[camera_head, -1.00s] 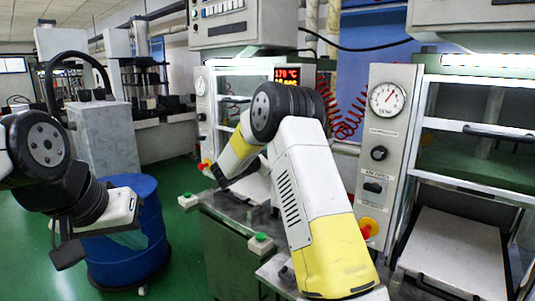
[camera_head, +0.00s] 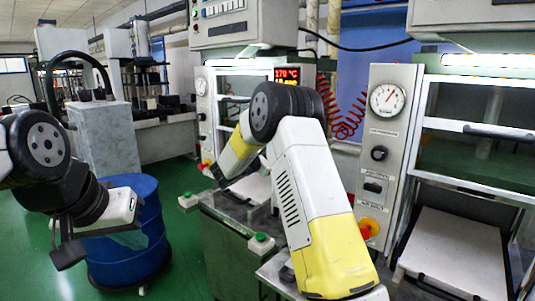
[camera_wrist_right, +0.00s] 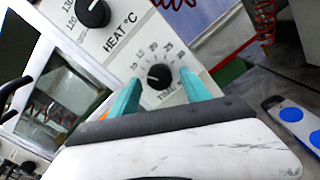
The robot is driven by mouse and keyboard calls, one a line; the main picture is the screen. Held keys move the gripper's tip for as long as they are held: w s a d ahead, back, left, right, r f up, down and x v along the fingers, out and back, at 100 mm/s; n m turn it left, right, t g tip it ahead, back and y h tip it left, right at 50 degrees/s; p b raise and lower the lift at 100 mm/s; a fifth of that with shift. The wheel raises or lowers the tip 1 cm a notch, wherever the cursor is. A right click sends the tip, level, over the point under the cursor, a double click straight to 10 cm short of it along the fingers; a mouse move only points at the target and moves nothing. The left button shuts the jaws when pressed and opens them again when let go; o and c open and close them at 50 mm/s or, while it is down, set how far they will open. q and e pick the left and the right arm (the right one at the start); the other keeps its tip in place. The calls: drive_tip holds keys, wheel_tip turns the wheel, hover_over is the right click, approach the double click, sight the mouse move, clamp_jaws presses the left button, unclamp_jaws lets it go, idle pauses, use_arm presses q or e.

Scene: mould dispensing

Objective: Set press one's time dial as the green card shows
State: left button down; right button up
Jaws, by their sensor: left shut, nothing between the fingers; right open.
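In the right wrist view a black time dial (camera_wrist_right: 159,76) sits on a pale panel, with printed numbers around it and a partly covered "TIME" label. My right gripper (camera_wrist_right: 161,88) is open, with one teal finger on each side of the dial; I cannot tell whether they touch it. A larger heat dial (camera_wrist_right: 93,12) is at the upper left. In the head view the right arm covers part of the press with the red display (camera_head: 287,76). My left gripper (camera_head: 68,252) is shut and empty, in front of the blue drum. I cannot make out a green card.
A second press panel (camera_head: 392,135) with a gauge and knobs stands at the right, beside an open press bay. The blue drum (camera_head: 128,240) stands on the green floor at the left.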

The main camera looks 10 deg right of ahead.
drive_tip(key=v, duration=0.7)
drive_tip(key=shift+s+a, duration=0.2)
drive_tip(key=shift+a, duration=0.1)
drive_tip(key=s+d+m+g+y, duration=0.3)
drive_tip(key=s+d+m+g, duration=0.15)
drive_tip(key=s, duration=0.65)
drive_tip(key=s+d+m+g+y, duration=0.3)
drive_tip(key=s+d+m, duration=0.25)
drive_tip(key=s, duration=0.55)
drive_tip(key=s+a+m+t+y, duration=0.1)
drive_tip(key=s+a+m+y, duration=0.3)
drive_tip(key=s, duration=0.4)
drive_tip(key=s+a+m+t+y, duration=0.1)
drive_tip(key=s+a+m+y, duration=0.4)
drive_tip(key=s, duration=0.4)
drive_tip(key=a+r+y, duration=0.1)
drive_tip(key=a, duration=0.1)
drive_tip(key=shift+a+t, duration=0.3)
drive_tip(key=shift+t, duration=0.05)
